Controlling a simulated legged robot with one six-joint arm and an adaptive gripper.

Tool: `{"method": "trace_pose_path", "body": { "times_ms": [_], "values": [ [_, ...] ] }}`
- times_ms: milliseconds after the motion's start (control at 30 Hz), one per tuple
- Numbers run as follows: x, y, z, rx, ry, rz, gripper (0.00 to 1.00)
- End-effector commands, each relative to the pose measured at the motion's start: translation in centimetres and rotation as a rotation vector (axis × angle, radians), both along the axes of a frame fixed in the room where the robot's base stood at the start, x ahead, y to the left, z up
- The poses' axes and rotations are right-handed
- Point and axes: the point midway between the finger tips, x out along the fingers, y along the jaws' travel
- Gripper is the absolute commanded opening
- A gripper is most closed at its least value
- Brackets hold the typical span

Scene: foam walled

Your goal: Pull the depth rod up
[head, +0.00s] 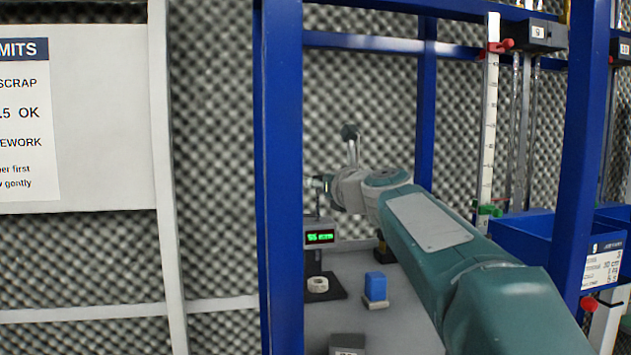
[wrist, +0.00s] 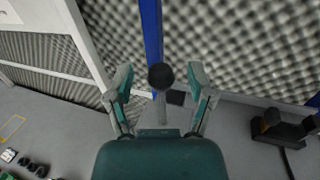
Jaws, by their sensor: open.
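In the wrist view a dark round knob on a grey stem, which looks like the depth rod (wrist: 160,77), shows between the spread fingers of my gripper (wrist: 161,74). Gaps show on both sides of the knob, and neither finger appears to touch it. In the head view my gripper (head: 321,183) is small and partly hidden by my wrist, above a gauge with a lit green display (head: 320,237). A thin upright part rises from the gauge under the gripper. The knob cannot be made out clearly there.
A white ring (head: 318,285) lies on the gauge's dark base. A blue block (head: 375,286) stands to its right on the grey bench (head: 395,330). Blue frame posts (head: 281,180) flank the bench. A blue bin (head: 522,232) and a tall white scale (head: 488,130) stand at right.

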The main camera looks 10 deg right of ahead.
Motion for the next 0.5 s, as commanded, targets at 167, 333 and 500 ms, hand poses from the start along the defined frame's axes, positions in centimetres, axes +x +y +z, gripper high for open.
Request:
{"method": "trace_pose_path", "body": {
  "times_ms": [167,333,500],
  "values": [
    [-3.2,-1.1,0.1,-0.001,-0.001,-0.003,0.70],
    [-6.4,-2.2,0.0,-0.001,-0.001,-0.005,0.70],
    [-9.0,-2.9,-0.1,-0.001,0.000,-0.003,0.70]
  ]
}}
